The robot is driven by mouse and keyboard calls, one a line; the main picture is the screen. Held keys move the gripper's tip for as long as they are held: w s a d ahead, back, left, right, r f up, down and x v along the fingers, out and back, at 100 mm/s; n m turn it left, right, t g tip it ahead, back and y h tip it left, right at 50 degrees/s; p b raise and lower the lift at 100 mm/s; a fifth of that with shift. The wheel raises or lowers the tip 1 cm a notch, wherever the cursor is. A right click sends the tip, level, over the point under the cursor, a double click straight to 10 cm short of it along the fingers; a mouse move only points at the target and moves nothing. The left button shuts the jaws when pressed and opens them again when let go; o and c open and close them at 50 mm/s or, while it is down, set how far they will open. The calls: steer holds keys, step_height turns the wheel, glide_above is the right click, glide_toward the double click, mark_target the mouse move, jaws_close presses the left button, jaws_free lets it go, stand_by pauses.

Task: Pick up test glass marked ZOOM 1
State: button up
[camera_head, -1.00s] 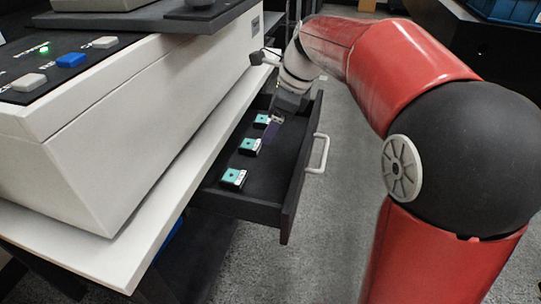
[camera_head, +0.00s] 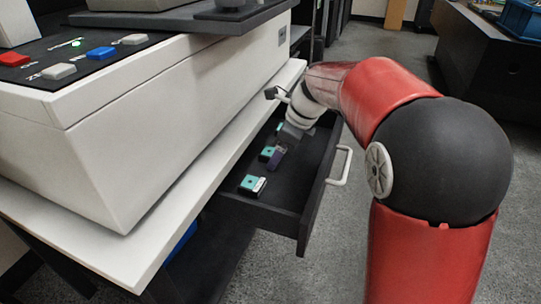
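An open dark drawer (camera_head: 312,206) holds three small dark blocks with teal tops in a row. The near block (camera_head: 252,185) is in clear view. The middle block (camera_head: 267,153) lies directly beside my gripper (camera_head: 277,158). The far block (camera_head: 279,127) is mostly hidden behind my wrist. The markings are too small to read, so I cannot tell which one says ZOOM 1. My gripper reaches down into the drawer with its dark purple fingertips at the right side of the middle block. I cannot tell whether it touches the block or how far its fingers are apart.
The drawer's front has a pale handle (camera_head: 341,166). A white machine (camera_head: 150,120) with a button panel (camera_head: 84,57) stands on a white bench (camera_head: 150,228) at left. A dark cabinet (camera_head: 490,70) stands at back right. Grey floor lies clear between them.

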steer(key=c, duration=1.1)
